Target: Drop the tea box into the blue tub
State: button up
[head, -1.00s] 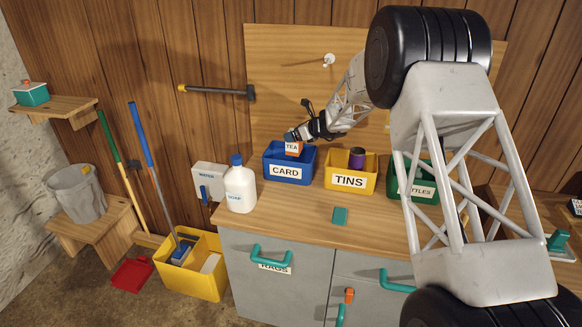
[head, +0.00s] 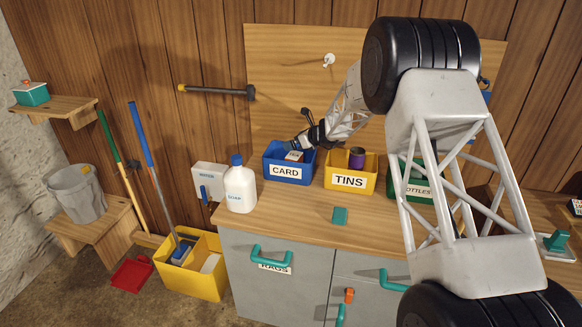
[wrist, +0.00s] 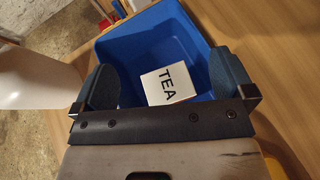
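The blue tub (head: 273,165), labelled CARD, stands on the counter; it also shows in the wrist view (wrist: 137,50). The orange and white tea box (head: 294,156) is inside the tub, low behind its front wall, with only its upper part showing. In the wrist view the white face of the tea box (wrist: 167,86), marked TEA, lies tilted in the tub. My gripper (head: 297,144) is just above the tub. In the wrist view its fingers (wrist: 164,78) are spread wide, with a gap on either side of the box.
A yellow TINS tub (head: 348,182) holding a purple can (head: 357,157) stands close to the right, then a green bottles tub (head: 418,192). A white soap jug (head: 240,188) stands to the left. The counter front is mostly clear.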

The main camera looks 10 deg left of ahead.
jog(key=shift+d, duration=0.1)
jog(key=v, duration=0.7)
jog(key=shift+d+r, duration=0.2)
jog(key=shift+s, duration=0.15)
dwell(0.7)
